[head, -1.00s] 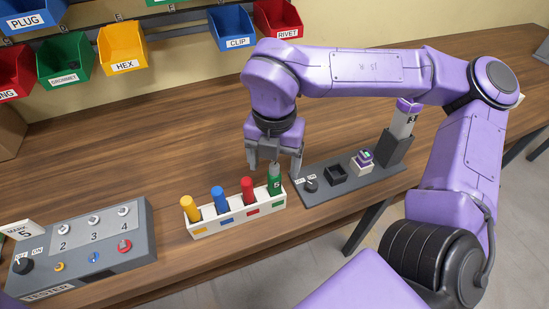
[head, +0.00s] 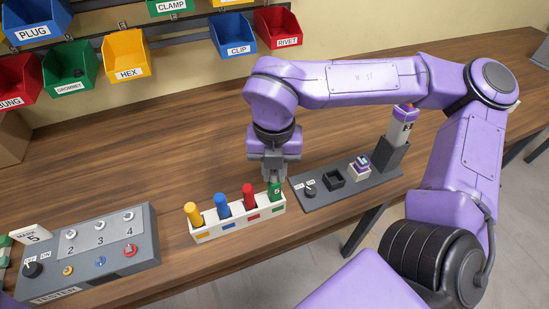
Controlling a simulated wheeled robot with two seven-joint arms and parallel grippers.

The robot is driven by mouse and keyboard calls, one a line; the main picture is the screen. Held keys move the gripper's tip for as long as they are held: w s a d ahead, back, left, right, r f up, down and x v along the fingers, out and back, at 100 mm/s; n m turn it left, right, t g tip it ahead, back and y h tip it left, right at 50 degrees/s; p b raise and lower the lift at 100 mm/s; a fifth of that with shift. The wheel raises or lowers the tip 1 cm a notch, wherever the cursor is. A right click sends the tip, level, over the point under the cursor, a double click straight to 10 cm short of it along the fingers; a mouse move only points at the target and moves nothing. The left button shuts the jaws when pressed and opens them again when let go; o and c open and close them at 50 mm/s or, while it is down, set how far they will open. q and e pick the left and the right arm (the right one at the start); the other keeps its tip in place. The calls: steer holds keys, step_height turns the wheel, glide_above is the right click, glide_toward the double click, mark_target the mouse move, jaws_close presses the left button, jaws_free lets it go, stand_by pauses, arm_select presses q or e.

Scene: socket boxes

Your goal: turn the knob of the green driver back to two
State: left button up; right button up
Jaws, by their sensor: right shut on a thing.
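The green driver (head: 275,192) stands upright in the right-hand slot of the white rack (head: 236,228), with a white 5 on its side. My right gripper (head: 274,179) points down over it, shut on its top, where the knob is. The fingers hide the knob. The blue driver (head: 221,204), the red driver (head: 249,196) and the yellow driver (head: 194,213) stand in the other slots. My left gripper is not in view.
A grey tester (head: 90,255) with a card reading MARK 5 (head: 30,235) is at front left. A dark panel (head: 345,180) with a switch, an empty square socket and a tall post lies right of the rack. Labelled bins (head: 128,55) hang behind. Bare wood lies between.

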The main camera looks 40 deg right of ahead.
steer(key=shift+r+n+p, duration=0.35)
steer(key=shift+n+p, duration=0.6)
steer(key=shift+n, duration=0.05)
steer(key=shift+f+n, duration=0.1)
steer(key=shift+n, duration=0.3)
steer(key=shift+f, duration=0.25)
steer(key=shift+r+n+p, duration=0.2)
steer(key=shift+n+p, duration=0.1)
steer(key=shift+p, duration=0.25)
steer(key=n+p, duration=0.4)
steer(key=p, duration=0.1)
steer(key=shift+r, duration=0.15)
steer(key=shift+n+p, duration=0.45)
steer(key=shift+n, duration=0.05)
steer(key=shift+f, duration=0.35)
